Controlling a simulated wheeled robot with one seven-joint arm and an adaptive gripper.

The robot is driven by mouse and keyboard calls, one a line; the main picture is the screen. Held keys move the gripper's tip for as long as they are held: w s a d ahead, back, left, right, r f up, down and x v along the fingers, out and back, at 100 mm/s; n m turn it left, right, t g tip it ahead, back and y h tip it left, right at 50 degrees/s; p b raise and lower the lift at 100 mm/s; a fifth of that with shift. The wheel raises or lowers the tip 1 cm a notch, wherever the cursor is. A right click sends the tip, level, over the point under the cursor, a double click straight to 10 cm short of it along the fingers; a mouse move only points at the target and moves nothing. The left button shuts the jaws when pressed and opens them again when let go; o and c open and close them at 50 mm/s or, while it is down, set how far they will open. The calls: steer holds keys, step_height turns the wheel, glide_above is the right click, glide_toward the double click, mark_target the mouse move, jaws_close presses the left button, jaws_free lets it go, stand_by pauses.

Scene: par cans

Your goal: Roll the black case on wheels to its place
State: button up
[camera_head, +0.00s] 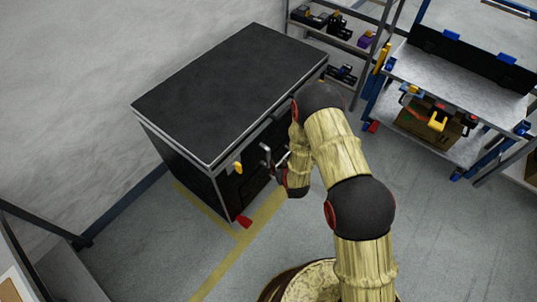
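The black case (232,75) is a large box with metal edges, standing upright against the grey wall in the head view. Its front faces the lower right. A yellow part (238,168) shows on the front near its left corner, and a red part (244,221) shows low at that corner. My gripper (274,158) is in front of the case's front face, at the end of my bent arm. Thin grey metal pieces show there; I cannot tell which are fingers and which a handle, or whether they touch. The case's right front is partly hidden by my arm.
Yellow floor lines (220,271) run along the case's left and front. A metal shelf rack (342,41) with small items stands behind right. A blue-framed workbench (465,85) with a cardboard box stands at right. Grey floor (440,235) is clear at lower right.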

mark_target(269, 156)
steer(key=a+t+y, duration=0.1)
steer(key=t, duration=0.1)
steer(key=s+r+t+y, duration=0.1)
steer(key=t, duration=0.2)
steer(key=a+t+y, duration=0.1)
steer(key=t, duration=0.1)
steer(key=shift+s+a+r+t, duration=0.25)
steer(key=shift+s+a+t, duration=0.1)
steer(key=shift+s+t, duration=0.05)
steer(key=shift+b+x, duration=1.25)
steer(key=shift+x, duration=2.2)
steer(key=shift+c, duration=0.4)
steer(key=c, duration=0.7)
jaws_close()
